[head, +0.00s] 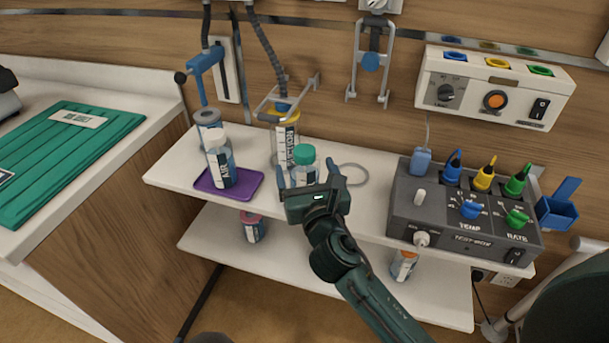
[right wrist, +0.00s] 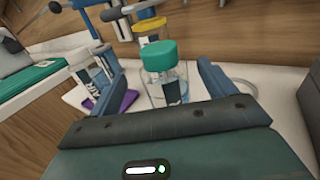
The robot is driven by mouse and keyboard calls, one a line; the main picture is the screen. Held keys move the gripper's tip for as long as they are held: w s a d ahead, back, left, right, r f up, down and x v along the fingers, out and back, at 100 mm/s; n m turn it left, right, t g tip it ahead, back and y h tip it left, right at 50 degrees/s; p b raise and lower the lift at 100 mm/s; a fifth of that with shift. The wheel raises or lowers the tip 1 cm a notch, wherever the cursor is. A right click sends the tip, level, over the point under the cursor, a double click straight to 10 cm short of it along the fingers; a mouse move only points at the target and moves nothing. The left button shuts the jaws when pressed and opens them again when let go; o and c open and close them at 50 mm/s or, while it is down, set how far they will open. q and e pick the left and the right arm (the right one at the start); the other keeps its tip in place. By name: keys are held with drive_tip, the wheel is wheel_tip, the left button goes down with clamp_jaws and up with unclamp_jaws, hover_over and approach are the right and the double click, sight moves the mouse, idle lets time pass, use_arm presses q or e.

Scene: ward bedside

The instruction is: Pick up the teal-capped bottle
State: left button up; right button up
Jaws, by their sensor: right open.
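In the right wrist view the bottle (right wrist: 164,75) stands between and a little beyond the two blue fingers of the gripper (right wrist: 163,85). The right gripper is open, and I cannot tell whether either finger touches the bottle. My left gripper is not in view.
A yellow-topped canister (head: 285,135) stands close behind the bottle. To the left, a white-capped bottle (head: 219,162) stands on a purple tray (head: 246,183), with a grey-capped bottle (head: 208,120) behind. A grey test box (head: 460,215) with knobs stands to the right.

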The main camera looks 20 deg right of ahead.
drive_tip(key=w, duration=0.5)
drive_tip(key=shift+w+d+f, duration=0.1)
drive_tip(key=shift+d+f, duration=0.2)
drive_tip(key=shift+d, duration=0.05)
drive_tip(key=c, duration=1.2)
